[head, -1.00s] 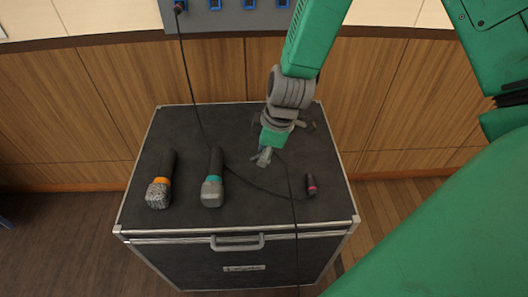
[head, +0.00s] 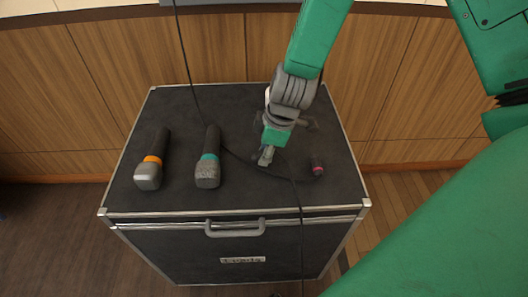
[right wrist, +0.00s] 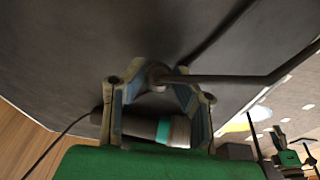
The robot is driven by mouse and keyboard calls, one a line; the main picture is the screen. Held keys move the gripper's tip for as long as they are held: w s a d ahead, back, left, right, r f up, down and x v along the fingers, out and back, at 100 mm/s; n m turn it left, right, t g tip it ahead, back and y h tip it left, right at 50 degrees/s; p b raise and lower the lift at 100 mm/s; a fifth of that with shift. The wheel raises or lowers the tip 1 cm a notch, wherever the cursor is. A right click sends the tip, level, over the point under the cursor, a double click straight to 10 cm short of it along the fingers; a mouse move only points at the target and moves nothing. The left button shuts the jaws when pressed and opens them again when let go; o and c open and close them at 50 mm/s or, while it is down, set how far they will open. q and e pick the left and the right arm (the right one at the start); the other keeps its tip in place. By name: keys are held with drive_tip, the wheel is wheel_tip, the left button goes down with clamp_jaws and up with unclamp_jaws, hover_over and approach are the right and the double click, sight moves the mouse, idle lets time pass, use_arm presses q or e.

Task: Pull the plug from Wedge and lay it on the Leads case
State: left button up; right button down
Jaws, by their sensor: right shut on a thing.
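My right gripper (head: 266,158) is low over the right half of the dark case (head: 232,195), whose blurred front label seems to read Leads. It is shut on a small grey plug (right wrist: 156,76), seen at the fingertips in the right wrist view. A dark cable runs from there over the case's front edge. I cannot tell whether the plug touches the lid. Another dark plug with a pink ring (head: 317,167) lies to the right of the gripper. Wedge is not identifiable in view. My left gripper is not in view.
A microphone with an orange band (head: 150,172) and one with a teal band (head: 208,170) lie on the case's left half. A second thin cable (head: 190,75) hangs from above and crosses the lid. Wood panelling (head: 110,70) stands behind.

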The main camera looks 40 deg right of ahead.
drive_tip(key=shift+d+f, duration=0.15)
drive_tip(key=shift+d, duration=0.35)
drive_tip(key=c, duration=1.2)
unclamp_jaws()
drive_tip(key=shift+a, duration=0.35)
drive_tip(key=shift+r, duration=0.35)
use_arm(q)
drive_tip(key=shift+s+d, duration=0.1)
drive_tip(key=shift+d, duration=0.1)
use_arm(e)
drive_tip(key=v, duration=1.1)
drive_tip(key=shift+r, duration=0.15)
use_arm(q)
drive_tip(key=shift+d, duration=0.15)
use_arm(e)
drive_tip(key=shift+s+d, duration=0.1)
drive_tip(key=shift+d, duration=0.2)
drive_tip(key=shift+a, duration=0.1)
